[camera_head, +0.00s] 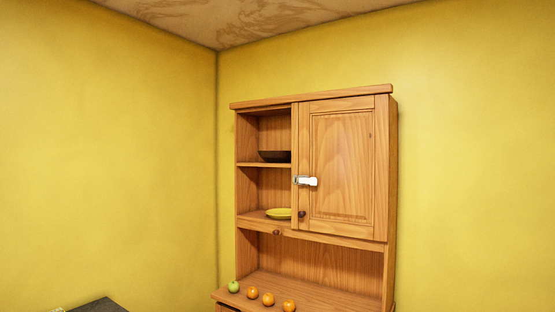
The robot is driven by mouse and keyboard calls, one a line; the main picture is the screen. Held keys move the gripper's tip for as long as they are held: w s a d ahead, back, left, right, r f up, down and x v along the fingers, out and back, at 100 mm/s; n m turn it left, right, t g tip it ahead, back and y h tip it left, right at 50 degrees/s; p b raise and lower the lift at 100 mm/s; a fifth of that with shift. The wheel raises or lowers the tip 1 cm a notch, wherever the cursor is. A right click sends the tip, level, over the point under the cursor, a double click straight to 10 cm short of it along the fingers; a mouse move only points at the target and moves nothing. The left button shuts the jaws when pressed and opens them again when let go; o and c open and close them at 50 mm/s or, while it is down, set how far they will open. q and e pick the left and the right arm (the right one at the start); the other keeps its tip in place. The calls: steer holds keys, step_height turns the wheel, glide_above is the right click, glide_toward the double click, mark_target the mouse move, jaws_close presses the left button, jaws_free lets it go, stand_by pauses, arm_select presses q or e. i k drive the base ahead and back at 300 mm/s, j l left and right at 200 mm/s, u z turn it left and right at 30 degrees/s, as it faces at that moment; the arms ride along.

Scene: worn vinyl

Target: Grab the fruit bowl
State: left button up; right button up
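A dark bowl (273,156) sits on the upper open shelf of a wooden hutch; its right part is hidden behind the hutch door (342,165). I cannot tell which of these is the fruit bowl. A green apple (233,286) and several orange fruits (267,299) stand in a row on the hutch's counter. Neither of my grippers is in view.
The hutch (393,190) stands near a corner of yellow walls. A white latch (306,181) sits on the door's left edge, with a round knob below it. A dark flat surface (100,306) shows at the lower left. The counter right of the fruit looks clear.

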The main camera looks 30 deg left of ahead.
mark_target(269, 157)
steer(key=u, duration=0.35)
steer(key=i+j+u, duration=0.15)
steer(key=u, duration=0.35)
steer(key=i+u, duration=0.35)
steer(key=u, duration=0.15)
steer(key=i+u, duration=0.25)
steer(key=u, duration=0.25)
